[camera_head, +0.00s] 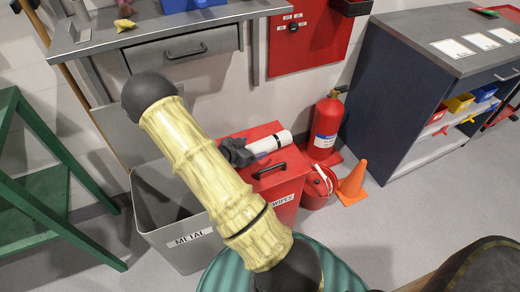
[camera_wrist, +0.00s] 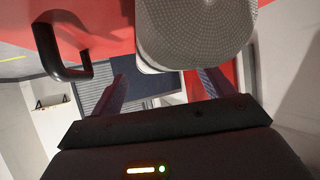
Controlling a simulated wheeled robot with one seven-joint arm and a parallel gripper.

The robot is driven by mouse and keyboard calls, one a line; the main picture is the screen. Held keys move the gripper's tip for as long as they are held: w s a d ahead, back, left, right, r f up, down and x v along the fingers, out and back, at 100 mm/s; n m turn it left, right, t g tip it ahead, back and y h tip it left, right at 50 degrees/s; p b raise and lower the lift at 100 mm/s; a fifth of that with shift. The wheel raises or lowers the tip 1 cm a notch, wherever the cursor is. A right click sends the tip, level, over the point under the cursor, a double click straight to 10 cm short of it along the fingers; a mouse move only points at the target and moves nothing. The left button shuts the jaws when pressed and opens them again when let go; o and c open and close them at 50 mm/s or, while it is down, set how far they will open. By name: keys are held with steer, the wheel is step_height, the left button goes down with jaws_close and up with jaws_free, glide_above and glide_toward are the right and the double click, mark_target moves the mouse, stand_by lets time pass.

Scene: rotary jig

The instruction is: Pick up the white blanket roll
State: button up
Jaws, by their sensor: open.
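The white blanket roll (camera_head: 272,144) has a dark band and lies on top of a red box labelled WIPES (camera_head: 287,182) in the head view. In the wrist view the roll (camera_wrist: 195,30) shows large and greyish at the top, with a textured surface. My gripper (camera_head: 238,152) is at the left end of the roll in the head view, and its fingers are hard to make out there. In the wrist view my gripper (camera_wrist: 168,84) is open, its two fingers apart with the roll just beyond their tips. Whether they touch it, I cannot tell.
The red box has a black handle (camera_head: 269,170). A grey METAL bin (camera_head: 187,242) stands left of the box. A fire extinguisher (camera_head: 325,127), a red bucket (camera_head: 316,187) and an orange cone (camera_head: 354,180) stand at its right. A workbench (camera_head: 195,28) is behind.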

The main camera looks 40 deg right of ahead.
mark_target(260, 148)
steer(key=x, duration=0.2)
steer(key=shift+d+f, duration=0.2)
steer(key=shift+d, duration=0.15)
steer(key=shift+s, duration=0.15)
steer(key=c, duration=1.4)
